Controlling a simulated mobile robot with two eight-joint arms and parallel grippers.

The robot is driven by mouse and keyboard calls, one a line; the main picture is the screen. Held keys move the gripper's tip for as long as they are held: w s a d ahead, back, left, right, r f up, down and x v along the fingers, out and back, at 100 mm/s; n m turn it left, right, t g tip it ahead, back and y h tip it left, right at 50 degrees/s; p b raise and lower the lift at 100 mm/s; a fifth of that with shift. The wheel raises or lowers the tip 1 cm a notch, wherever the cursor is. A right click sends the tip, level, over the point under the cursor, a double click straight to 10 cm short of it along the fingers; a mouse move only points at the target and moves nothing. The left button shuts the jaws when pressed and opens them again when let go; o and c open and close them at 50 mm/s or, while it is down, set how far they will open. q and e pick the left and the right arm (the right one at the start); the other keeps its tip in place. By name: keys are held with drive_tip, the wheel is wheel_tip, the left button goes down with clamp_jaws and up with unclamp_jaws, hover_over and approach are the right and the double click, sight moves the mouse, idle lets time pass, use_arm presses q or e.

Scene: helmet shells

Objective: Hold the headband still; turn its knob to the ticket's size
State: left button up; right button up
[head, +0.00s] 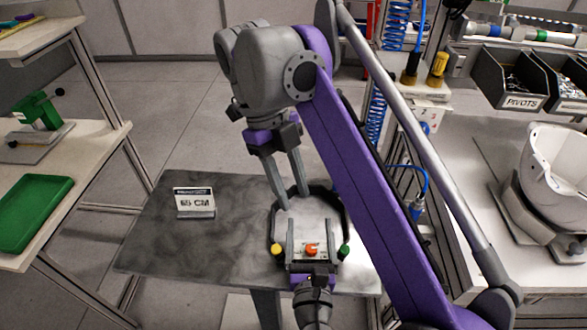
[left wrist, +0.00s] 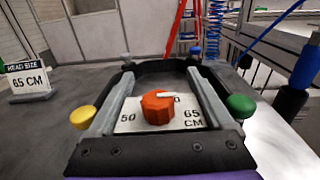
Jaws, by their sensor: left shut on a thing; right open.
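The dark headband (head: 275,222) lies on the grey table, with yellow and green end knobs. Its orange knob (head: 311,249) sits on a white scale plate (left wrist: 130,122). In the left wrist view, the knob (left wrist: 157,108) has a white mark toward the right, by a partly hidden number ending in 0; 50 is at left, 65 CM at right. The ticket (left wrist: 27,80) reads HEAD SIZE 65 CM and stands left of the headband (head: 194,202). My left gripper (head: 311,226) is shut on the headband, fingers either side of the plate. My right gripper (head: 287,200) is open and empty over the headband's far part.
The table (head: 160,245) is clear around the ticket. At right, a bench holds a white helmet shell (head: 560,165) and a PIVOTS bin (head: 508,85). At left, a shelf holds a green tray (head: 35,205) and a green tool (head: 40,112).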

use_arm(q)
drive_tip(key=o, duration=1.2)
drive_tip(key=s, duration=0.6)
drive_tip(key=s+d, duration=0.1)
drive_tip(key=s, duration=1.2)
drive_tip(key=shift+d, duration=0.15)
drive_tip(key=shift+s, duration=0.1)
